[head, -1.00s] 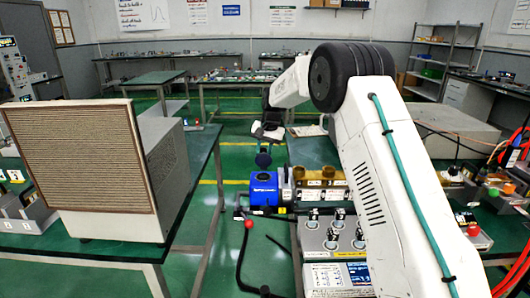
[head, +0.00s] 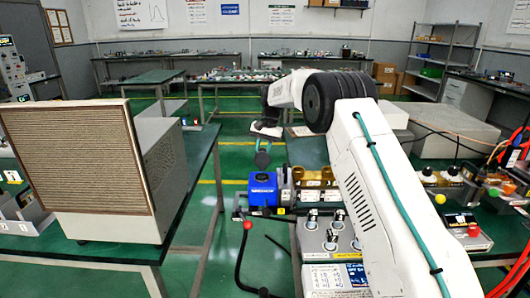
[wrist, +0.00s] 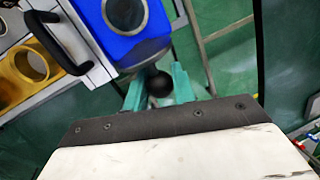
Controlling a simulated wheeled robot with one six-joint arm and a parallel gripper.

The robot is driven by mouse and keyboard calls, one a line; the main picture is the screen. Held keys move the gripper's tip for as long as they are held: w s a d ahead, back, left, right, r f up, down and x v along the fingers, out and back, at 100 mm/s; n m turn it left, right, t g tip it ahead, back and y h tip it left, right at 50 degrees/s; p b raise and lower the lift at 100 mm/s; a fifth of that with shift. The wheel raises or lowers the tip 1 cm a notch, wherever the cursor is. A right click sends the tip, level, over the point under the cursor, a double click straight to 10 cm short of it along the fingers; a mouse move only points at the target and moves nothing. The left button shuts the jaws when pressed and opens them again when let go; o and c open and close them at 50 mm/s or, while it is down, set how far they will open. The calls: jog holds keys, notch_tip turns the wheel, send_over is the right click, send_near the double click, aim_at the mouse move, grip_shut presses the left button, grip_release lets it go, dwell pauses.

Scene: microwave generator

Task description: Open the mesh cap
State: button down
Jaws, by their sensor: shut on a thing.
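My gripper (head: 263,146) is in the air above and behind the blue box (head: 263,189). Its teal fingers (wrist: 158,90) are shut on a small black ball-shaped piece (wrist: 160,83). In the head view a dark round piece (head: 262,160) hangs at the fingertips. I cannot tell for sure whether it is the mesh cap. In the wrist view the blue box (wrist: 152,45) lies just beyond the fingers. A silver ring with a grey round face (wrist: 125,14) is on its top. No contact between the held piece and the box is clear.
Brass-coloured cylinders (head: 312,173) stand to the right of the blue box; one brass ring (wrist: 30,65) shows in the wrist view. A panel with knobs (head: 332,235) is in front. A large beige box with a grille (head: 80,160) stands on the left table. Green floor lies between the tables.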

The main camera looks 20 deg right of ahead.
jog(key=shift+r, duration=0.25)
jog(key=c, duration=1.2)
grip_release()
jog(key=shift+o, duration=0.2)
jog(key=shift+f, duration=0.1)
jog(key=v, duration=0.7)
jog(key=shift+r, duration=0.4)
jog(key=shift+d, duration=0.1)
